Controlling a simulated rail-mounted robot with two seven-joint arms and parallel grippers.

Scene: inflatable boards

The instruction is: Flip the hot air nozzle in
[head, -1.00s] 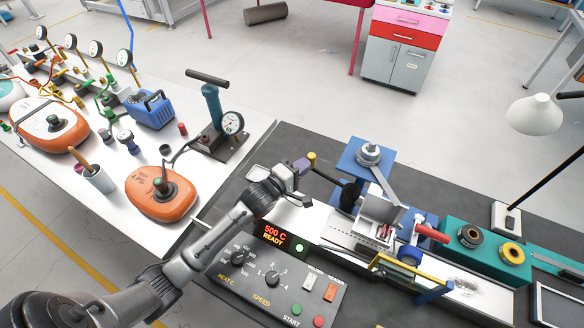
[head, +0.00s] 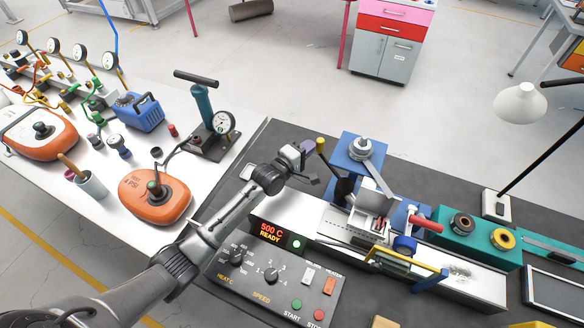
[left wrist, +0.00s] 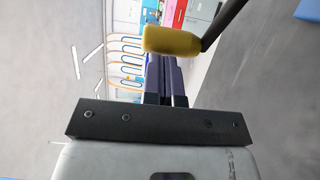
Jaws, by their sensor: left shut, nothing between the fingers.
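The hot air nozzle's dark body (head: 343,189) appears at the left of the blue-plated welding machine, partly hidden among its parts. Its black lever rises to the upper left and ends in a yellow knob (head: 320,145). My left gripper (head: 308,147) has purple fingers, shut and empty, close against the left side of the knob; contact is hard to judge. In the left wrist view the yellow knob (left wrist: 172,41) lies across the tips of the shut fingers (left wrist: 164,76), with the black rod going up right. My right gripper is not in view.
A control box (head: 275,280) reading "500 C READY" stands in front, under my left arm. A blue plate with a lever arm (head: 366,150) is behind the nozzle. A teal stand with rollers (head: 470,240) is at right. An orange board (head: 155,195) lies on the white table.

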